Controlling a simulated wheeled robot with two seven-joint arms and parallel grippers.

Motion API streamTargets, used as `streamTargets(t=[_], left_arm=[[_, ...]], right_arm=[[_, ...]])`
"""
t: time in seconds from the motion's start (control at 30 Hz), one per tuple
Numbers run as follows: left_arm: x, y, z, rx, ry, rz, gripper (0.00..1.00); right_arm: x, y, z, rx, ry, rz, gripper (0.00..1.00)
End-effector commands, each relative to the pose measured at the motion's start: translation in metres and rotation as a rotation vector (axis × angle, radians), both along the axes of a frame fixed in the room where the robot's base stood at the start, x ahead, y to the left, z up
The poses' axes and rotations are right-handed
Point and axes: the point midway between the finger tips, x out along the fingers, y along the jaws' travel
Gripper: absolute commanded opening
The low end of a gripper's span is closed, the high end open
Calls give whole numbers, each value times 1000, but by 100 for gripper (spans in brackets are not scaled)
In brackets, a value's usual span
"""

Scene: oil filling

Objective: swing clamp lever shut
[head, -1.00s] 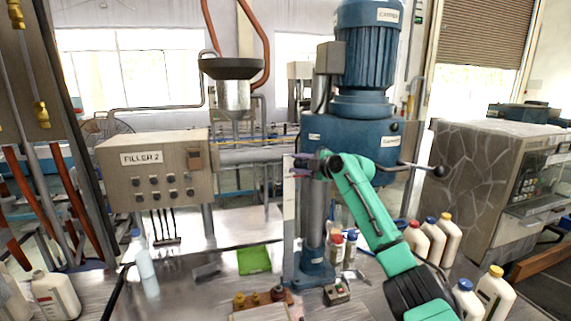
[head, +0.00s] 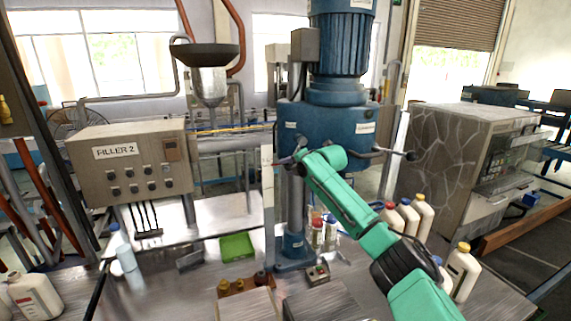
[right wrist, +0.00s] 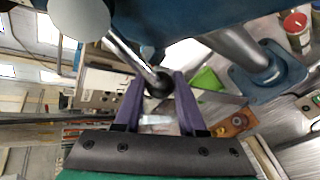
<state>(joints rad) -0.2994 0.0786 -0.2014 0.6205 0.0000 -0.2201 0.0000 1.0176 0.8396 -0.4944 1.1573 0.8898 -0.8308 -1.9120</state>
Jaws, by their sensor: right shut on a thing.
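A blue column machine (head: 325,125) with a motor on top stands at the middle of the bench. In the right wrist view the purple fingers (right wrist: 158,92) are shut on the black knob (right wrist: 158,82) at the end of a metal lever (right wrist: 130,55). The lever runs up and left to a grey round part (right wrist: 80,14). In the head view the gripper hides this lever's end. Another knobbed lever (head: 411,155) sticks out at the machine's right. My left gripper is not in view.
A FILLER 2 control box (head: 130,165) stands at left. A green tray (head: 237,247), a small button box (head: 317,275) and several white bottles (head: 407,215) are on the bench. My right arm crosses in front of some bottles. A stone-patterned cabinet (head: 445,160) is at right.

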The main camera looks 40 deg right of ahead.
Motion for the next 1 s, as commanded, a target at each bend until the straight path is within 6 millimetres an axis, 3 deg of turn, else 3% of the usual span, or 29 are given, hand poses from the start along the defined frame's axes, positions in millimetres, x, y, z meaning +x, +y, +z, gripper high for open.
streamTargets(t=[0.53, 0.57, 0.63, 1.0], left_arm=[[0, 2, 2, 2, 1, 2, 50], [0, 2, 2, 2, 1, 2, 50], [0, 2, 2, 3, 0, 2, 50], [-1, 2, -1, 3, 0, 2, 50]], right_arm=[[-1, -4, -1, -32, 7, -3, 17], [-1, -4, -1, -32, 7, -3, 44], [-1, -4, -1, -32, 7, -3, 69], [-3, -4, -1, -31, 6, -2, 69]])
